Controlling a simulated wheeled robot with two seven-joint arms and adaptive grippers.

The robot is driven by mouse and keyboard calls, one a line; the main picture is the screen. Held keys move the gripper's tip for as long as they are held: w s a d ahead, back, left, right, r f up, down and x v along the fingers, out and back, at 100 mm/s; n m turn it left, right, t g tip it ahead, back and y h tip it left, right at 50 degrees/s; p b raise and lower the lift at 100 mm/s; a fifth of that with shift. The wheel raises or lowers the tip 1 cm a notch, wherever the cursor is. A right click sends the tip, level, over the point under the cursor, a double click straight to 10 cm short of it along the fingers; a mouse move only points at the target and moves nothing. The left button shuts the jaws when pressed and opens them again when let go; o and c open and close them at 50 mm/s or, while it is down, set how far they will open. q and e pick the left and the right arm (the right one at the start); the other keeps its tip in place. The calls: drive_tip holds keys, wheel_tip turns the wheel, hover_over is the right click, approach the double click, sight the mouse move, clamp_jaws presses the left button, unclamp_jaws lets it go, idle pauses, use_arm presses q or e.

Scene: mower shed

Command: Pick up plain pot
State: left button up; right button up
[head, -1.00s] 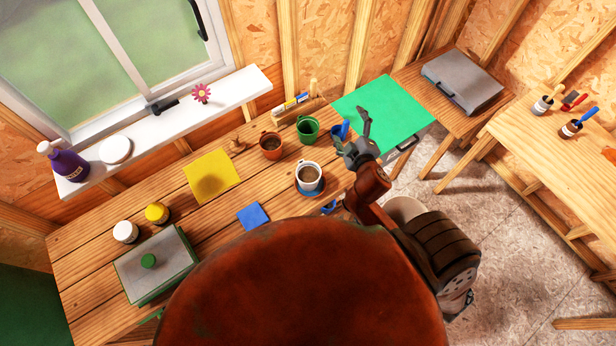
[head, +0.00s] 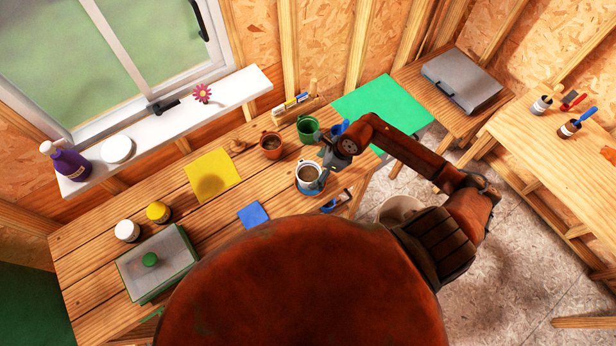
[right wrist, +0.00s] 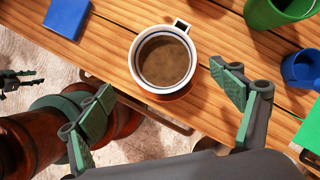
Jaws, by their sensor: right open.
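A white pot (head: 309,174) with a dark band at its rim and brown contents stands upright near the table's front edge, on a round base. It also shows in the right wrist view (right wrist: 163,60), with a square handle at its rim. A terracotta pot (head: 271,145), a green pot (head: 307,129) and a small blue pot (head: 337,130) stand behind it. I cannot tell by name which is the plain pot. My right gripper (head: 322,167) is open above the white pot's right side. In the right wrist view its fingers (right wrist: 165,120) are apart and empty, with the white pot ahead between them.
A blue square (head: 253,215) and a yellow square (head: 211,175) lie on the table (head: 90,265). A grey-lidded box (head: 170,250) and two small jars stand at left. A green surface (head: 385,105) is at right, a grey case (head: 461,80) beyond it.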

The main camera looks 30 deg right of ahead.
sight(310, 175)
drive_tip(key=shift+d+f, duration=0.25)
drive_tip(key=shift+f, duration=0.2)
drive_tip(key=shift+p+x, duration=0.3)
drive_tip(key=shift+x, duration=0.6)
drive_tip(key=x, duration=0.1)
drive_tip(key=p+x, duration=0.1)
drive_tip(key=x, duration=0.2)
drive_tip(key=shift+w+p, duration=0.25)
drive_tip(key=shift+p, duration=0.1)
drive_tip(key=shift+w+a+f, duration=0.15)
drive_tip(key=shift+w+f, duration=0.05)
drive_tip(key=shift+f, duration=0.3)
drive_tip(key=shift+c, duration=0.6)
drive_tip(key=c, duration=1.3)
